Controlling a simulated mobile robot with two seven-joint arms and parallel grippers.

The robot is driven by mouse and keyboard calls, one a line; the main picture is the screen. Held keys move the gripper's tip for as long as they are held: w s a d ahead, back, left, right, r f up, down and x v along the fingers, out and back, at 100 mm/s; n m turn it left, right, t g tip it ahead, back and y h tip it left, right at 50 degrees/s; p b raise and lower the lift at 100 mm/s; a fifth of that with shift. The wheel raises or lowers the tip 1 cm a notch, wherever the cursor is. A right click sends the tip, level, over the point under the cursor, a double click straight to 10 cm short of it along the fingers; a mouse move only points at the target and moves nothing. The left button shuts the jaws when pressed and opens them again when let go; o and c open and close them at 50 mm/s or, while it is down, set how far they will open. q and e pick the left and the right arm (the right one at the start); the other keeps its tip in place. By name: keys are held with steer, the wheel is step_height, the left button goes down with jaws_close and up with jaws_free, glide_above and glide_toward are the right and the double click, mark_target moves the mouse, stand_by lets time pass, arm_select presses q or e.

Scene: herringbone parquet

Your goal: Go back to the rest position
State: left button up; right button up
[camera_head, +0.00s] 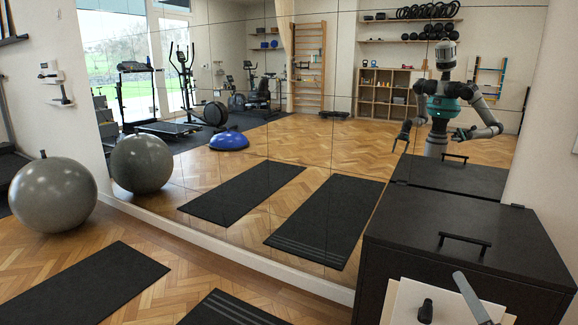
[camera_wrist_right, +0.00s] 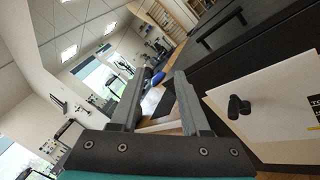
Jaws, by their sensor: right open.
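Part of my right gripper (camera_head: 470,298) shows at the bottom right of the head view as a grey finger over a cream surface. In the right wrist view its two fingers (camera_wrist_right: 160,70) stand apart, with nothing held between them. My left gripper does not show directly in either view. My own reflection (camera_head: 446,100) stands in the mirror at the upper right, with both arms bent; its grippers are too small to judge.
A black chest (camera_head: 450,260) with a bar handle stands at the right. Beside it is a cream surface (camera_head: 400,300) bearing a small black object (camera_head: 426,311), also in the wrist view (camera_wrist_right: 238,107). Black mats (camera_head: 85,285) and a grey ball (camera_head: 53,195) are at the left; parquet lies between.

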steer(key=s+a+f+m+g+h, duration=0.1)
steer(key=s+f+m+g+h, duration=0.1)
steer(key=s+f+m+g, duration=0.5)
steer(key=s+a+f+m+g+h, duration=0.1)
steer(key=s+f+m+g+h, duration=0.15)
steer(key=f+m, duration=0.8)
steer(key=s+a+f+m+g+y, duration=0.3)
steer(key=s+a+f, duration=0.15)
steer(key=a, duration=0.25)
steer(key=s+a+f+m+g+y, duration=0.2)
steer(key=s+a+f+m+g, duration=0.1)
steer(key=s+a, duration=0.35)
arm_select(q)
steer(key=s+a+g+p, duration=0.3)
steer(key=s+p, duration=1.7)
steer(key=p, duration=0.9)
arm_select(e)
steer(key=s+d+g, duration=0.3)
steer(key=s, duration=1.6)
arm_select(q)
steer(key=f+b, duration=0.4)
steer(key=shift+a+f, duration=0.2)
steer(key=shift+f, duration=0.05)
arm_select(e)
steer(key=shift+n, duration=0.35)
steer(key=f, duration=0.4)
steer(key=shift+s+f, duration=0.25)
steer(key=shift+f, duration=0.1)
